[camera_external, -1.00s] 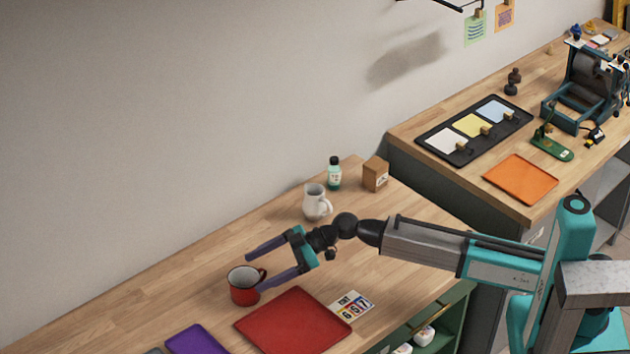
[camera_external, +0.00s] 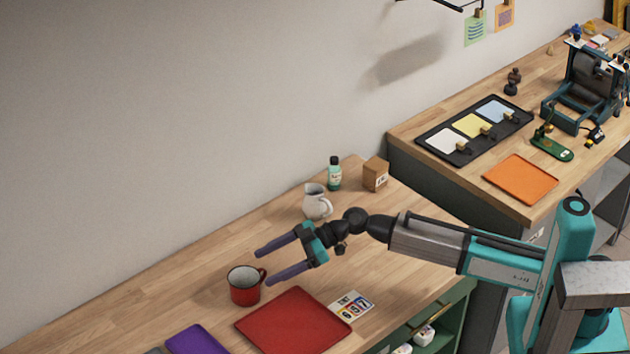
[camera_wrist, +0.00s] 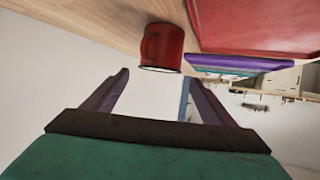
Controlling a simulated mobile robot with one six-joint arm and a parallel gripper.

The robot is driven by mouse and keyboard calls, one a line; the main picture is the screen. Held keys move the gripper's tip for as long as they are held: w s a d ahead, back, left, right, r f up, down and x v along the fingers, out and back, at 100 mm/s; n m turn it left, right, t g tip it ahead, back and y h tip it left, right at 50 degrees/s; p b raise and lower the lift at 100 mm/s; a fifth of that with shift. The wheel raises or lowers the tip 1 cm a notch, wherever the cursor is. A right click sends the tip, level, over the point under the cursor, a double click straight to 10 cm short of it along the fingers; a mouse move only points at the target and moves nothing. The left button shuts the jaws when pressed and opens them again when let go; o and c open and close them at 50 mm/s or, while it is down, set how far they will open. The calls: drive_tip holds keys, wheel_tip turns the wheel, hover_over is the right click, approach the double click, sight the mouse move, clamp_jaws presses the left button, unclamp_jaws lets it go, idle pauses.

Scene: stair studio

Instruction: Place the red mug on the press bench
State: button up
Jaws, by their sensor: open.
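The red mug (camera_external: 244,288) stands upright on the near wooden bench, its handle toward the right. It also shows in the wrist view (camera_wrist: 162,46), just beyond the open fingers. My gripper (camera_external: 265,266) is open and empty above the bench, to the right of and behind the mug, apart from it. In the wrist view my gripper (camera_wrist: 155,82) shows its two purple fingers spread. A second bench (camera_external: 548,206) with a press-like machine (camera_external: 585,90) stands at the upper right, higher in the picture; I cannot tell for sure that it is the press bench.
A red mat (camera_external: 292,320) and a number card (camera_external: 352,305) lie beside the mug. A white jug (camera_external: 316,202), a green bottle (camera_external: 334,174) and a small box (camera_external: 375,174) stand behind my arm. An orange mat (camera_external: 520,178) and black tray (camera_external: 435,143) lie on the second bench.

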drive_tip(key=c, duration=0.5)
